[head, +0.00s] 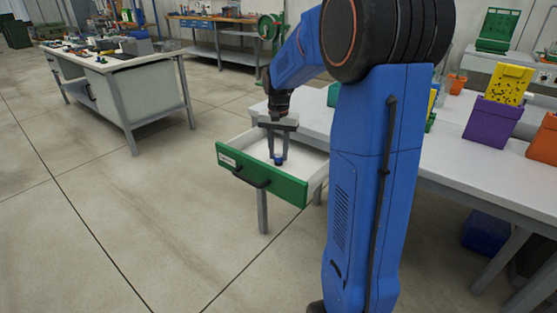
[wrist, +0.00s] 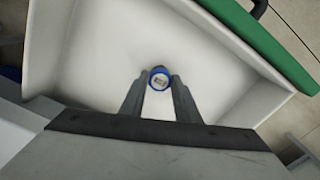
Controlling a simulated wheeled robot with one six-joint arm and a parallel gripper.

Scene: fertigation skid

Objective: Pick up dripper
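The dripper (wrist: 159,78) is a small blue round piece with a pale centre, inside the open white drawer (wrist: 95,60). In the head view the dripper (head: 279,159) shows low between my fingertips, near the drawer floor. My gripper (wrist: 160,82) points down into the drawer, with one finger on each side of the dripper. In the wrist view the dripper fills the gap between the tips, and they appear to touch it. My gripper (head: 279,155) also shows in the head view. Whether the dripper is clear of the drawer floor cannot be told.
The drawer has a green front (head: 262,175) with a dark handle, and its walls surround my fingers. The white bench (head: 440,155) carries a purple bin (head: 492,122), a yellow perforated piece (head: 510,83) and an orange pot (head: 456,83). Another bench (head: 115,65) stands at left; floor between is clear.

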